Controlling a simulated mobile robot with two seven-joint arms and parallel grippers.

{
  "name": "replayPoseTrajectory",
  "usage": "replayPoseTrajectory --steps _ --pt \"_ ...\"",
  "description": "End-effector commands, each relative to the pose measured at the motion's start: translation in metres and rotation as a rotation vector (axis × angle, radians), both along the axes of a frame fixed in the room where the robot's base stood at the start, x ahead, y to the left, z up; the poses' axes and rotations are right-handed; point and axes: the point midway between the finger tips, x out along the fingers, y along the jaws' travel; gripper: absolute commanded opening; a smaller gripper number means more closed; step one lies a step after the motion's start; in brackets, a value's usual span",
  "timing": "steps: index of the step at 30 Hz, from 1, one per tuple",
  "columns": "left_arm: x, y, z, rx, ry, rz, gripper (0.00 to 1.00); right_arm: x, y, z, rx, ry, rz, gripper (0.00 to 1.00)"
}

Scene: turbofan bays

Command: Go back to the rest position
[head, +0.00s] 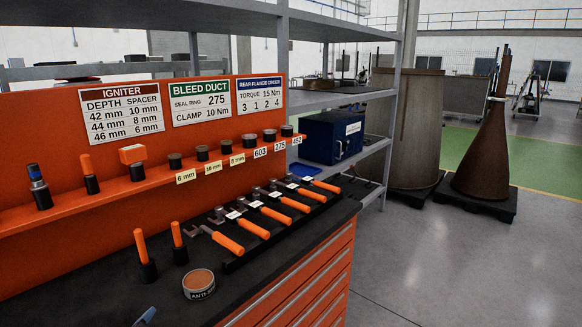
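Neither of my grippers shows clearly in the head view. A small blue-grey tip (145,316) pokes in at the bottom edge, and I cannot tell what it belongs to. The orange workbench (300,285) with a dark top fills the left and middle. A tool rack (235,263) on it holds several orange-handled tools in a row. Two orange-handled tools (141,246) (178,243) stand upright in dark holders. An open round tin (198,284) of brownish paste sits near the front.
An orange back panel carries igniter (119,109), bleed duct (201,101) and rear flange (260,96) signs above a ledge (100,198) of small parts. A grey shelf holds a blue box (332,136). A brown cone (482,150) stands behind, right. The grey floor (460,260) at right is clear.

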Motion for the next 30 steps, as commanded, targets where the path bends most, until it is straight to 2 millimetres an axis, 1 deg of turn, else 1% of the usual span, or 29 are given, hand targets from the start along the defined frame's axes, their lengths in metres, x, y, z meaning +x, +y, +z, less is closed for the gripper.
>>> replayPoseTrajectory --steps 1,2,3,5,6,9,12,18,27,28,30 --pt "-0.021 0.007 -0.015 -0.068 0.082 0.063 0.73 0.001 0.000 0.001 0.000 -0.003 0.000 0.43" --pt "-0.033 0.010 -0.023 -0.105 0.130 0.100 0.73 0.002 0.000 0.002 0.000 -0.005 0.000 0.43" --pt "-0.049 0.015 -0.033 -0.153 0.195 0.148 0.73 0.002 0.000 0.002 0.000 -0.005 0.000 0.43" --pt "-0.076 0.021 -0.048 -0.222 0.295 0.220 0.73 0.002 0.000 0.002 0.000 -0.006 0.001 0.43" --pt "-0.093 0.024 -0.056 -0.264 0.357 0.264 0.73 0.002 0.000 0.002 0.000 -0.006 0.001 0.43" --pt "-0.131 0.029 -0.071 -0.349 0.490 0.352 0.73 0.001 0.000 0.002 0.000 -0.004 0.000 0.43" --pt "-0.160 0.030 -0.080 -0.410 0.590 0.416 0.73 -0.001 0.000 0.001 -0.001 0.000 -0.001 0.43" --pt "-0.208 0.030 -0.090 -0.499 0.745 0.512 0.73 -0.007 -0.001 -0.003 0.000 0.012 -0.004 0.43" --pt "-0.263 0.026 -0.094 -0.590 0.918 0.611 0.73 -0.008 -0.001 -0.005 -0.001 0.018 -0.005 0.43" --pt "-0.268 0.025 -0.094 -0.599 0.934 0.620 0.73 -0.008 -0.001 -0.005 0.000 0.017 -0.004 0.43" --pt "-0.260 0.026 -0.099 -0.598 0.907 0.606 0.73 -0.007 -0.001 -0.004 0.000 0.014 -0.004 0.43"
